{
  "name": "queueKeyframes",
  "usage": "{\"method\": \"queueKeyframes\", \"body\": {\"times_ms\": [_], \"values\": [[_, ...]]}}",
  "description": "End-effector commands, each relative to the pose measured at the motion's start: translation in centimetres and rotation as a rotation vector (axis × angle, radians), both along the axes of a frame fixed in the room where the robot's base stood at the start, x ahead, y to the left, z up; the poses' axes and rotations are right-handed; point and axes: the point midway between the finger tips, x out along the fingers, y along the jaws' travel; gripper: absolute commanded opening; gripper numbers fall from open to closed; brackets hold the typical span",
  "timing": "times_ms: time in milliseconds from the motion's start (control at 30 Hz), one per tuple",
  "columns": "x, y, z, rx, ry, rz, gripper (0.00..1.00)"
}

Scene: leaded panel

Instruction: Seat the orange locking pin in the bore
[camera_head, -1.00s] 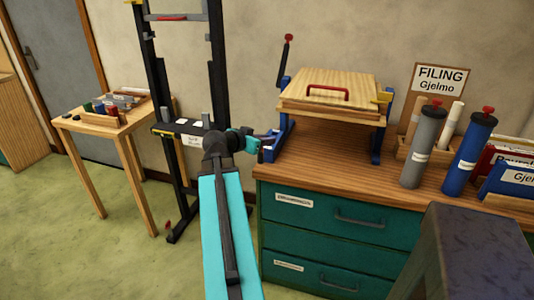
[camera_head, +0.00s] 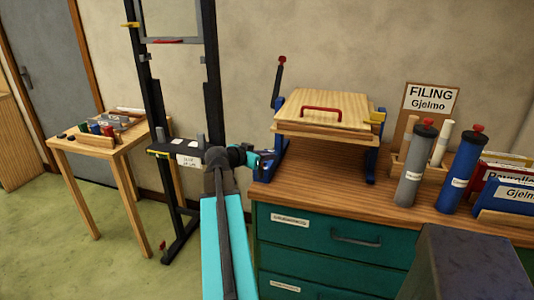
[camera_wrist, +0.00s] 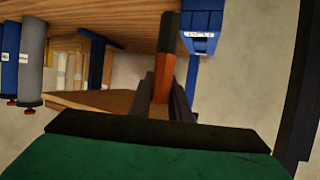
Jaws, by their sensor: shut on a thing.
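My gripper (camera_head: 266,155) is beside the left blue leg of the press-like frame in the head view. In the wrist view my gripper (camera_wrist: 166,88) is shut on the orange locking pin (camera_wrist: 163,76), whose far end is dark. The pin is too small to make out in the head view. The blue frame (camera_head: 265,170) stands at the cabinet's left edge, and a blue part with a white label (camera_wrist: 201,36) is close beside the pin in the wrist view. I cannot pick out the bore, nor tell whether the pin touches the blue part.
A wooden board with a red handle (camera_head: 321,110) lies on the frame. Grey (camera_head: 414,168) and blue (camera_head: 460,172) tubes stand to its right on the green cabinet (camera_head: 310,245). A black upright stand (camera_head: 170,90) is left of my gripper, with a small wooden table (camera_head: 85,145) beyond.

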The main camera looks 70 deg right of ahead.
Motion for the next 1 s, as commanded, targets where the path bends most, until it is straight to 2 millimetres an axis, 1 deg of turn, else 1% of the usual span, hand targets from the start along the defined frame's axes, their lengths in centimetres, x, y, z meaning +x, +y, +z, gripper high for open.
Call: {"method": "queueKeyframes", "body": {"times_ms": [33,300,800,1000], "values": [[0.3,-0.8,0.1,0.0,0.001,-0.001,0.0],[1.1,-3.8,-0.2,0.0,0.001,0.0,0.0],[2.6,-9.2,-0.7,0.0,0.002,0.001,0.0],[3.1,-10.9,-0.9,-0.001,0.001,0.001,0.0]]}}
